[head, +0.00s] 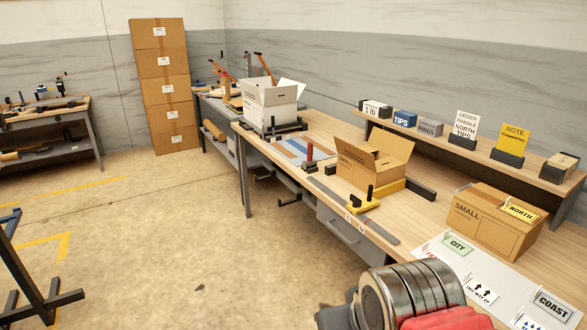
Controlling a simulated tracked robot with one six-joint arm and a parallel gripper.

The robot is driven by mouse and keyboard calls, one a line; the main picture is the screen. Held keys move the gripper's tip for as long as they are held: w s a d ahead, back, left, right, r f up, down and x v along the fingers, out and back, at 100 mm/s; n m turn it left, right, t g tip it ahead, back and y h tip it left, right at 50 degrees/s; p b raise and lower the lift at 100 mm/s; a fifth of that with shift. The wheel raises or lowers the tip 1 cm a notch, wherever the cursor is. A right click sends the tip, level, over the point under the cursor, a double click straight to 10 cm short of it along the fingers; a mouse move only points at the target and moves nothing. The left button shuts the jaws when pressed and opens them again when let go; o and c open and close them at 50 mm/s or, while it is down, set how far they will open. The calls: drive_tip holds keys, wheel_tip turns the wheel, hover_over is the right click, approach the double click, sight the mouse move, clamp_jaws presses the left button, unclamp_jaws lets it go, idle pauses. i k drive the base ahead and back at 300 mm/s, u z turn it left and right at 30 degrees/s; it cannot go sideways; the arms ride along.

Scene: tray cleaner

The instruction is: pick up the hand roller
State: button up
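I cannot surely tell which item is the hand roller. A small tool with an upright red handle and dark base (310,157) stands on the wooden workbench (322,122), left of the open carton. A tool with an upright black handle on a yellow base (367,200) stands nearer, by the bench's front edge. Both are small and lack clear detail. A banded metal and red part, seemingly of my own arm, fills the bottom edge. My gripper's fingers do not show, and nothing held is visible.
An open carton (360,172) and a closed SMALL carton (480,225) stand on the bench. A raised shelf (450,147) with signs runs behind. Sign plates (457,245) lie at the near right. Stacked cartons (165,88) stand at the back. The floor to the left is mostly clear.

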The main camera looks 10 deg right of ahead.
sight(311, 163)
drive_tip(key=u, duration=0.35)
drive_tip(key=i, duration=0.95)
drive_tip(key=u, duration=0.55)
drive_tip(key=i, duration=1.5)
drive_tip(key=z, duration=0.9)
drive_tip(key=i, duration=0.95)
drive_tip(key=z, duration=0.6)
